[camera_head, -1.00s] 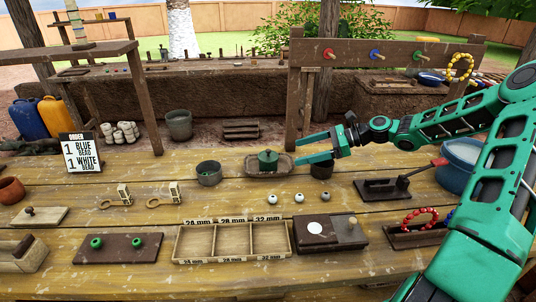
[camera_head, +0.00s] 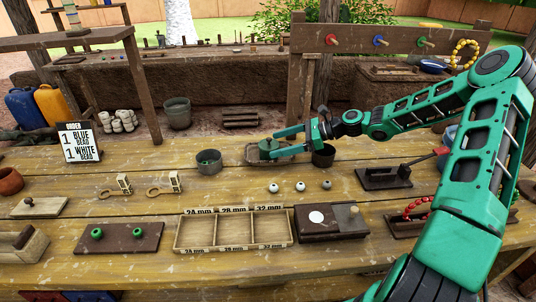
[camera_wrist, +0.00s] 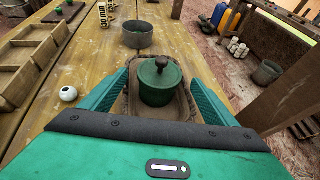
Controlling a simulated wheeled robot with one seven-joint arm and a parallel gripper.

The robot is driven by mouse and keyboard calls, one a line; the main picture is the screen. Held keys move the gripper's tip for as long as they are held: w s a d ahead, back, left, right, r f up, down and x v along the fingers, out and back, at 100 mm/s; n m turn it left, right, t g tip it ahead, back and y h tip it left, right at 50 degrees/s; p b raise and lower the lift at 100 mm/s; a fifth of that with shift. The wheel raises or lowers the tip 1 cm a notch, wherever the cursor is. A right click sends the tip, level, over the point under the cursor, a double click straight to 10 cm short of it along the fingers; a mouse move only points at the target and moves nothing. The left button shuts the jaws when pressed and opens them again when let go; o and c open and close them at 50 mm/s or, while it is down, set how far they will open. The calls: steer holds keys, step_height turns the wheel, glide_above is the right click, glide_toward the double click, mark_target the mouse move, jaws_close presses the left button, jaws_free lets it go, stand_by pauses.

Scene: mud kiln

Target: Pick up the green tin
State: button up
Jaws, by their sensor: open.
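In the head view the tin (camera_head: 268,147) is partly hidden by my gripper (camera_head: 272,142). In the wrist view my gripper (camera_wrist: 160,82) is open, with one green finger on each side of the tin. The tin stands between the fingers, with gaps visible at its sides.
A grey pot (camera_head: 208,162) stands just left of the tray, and a dark pot (camera_head: 323,155) just right. Several beads (camera_head: 300,186) lie in front. A three-compartment wooden box (camera_head: 235,232) is nearer the front edge. An order sign (camera_head: 78,143) stands at left.

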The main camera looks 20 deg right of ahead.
steer(key=shift+x, duration=1.15)
steer(key=shift+c, duration=0.6)
steer(key=c, duration=1)
steer(key=shift+r, duration=0.1)
steer(key=shift+c, duration=0.2)
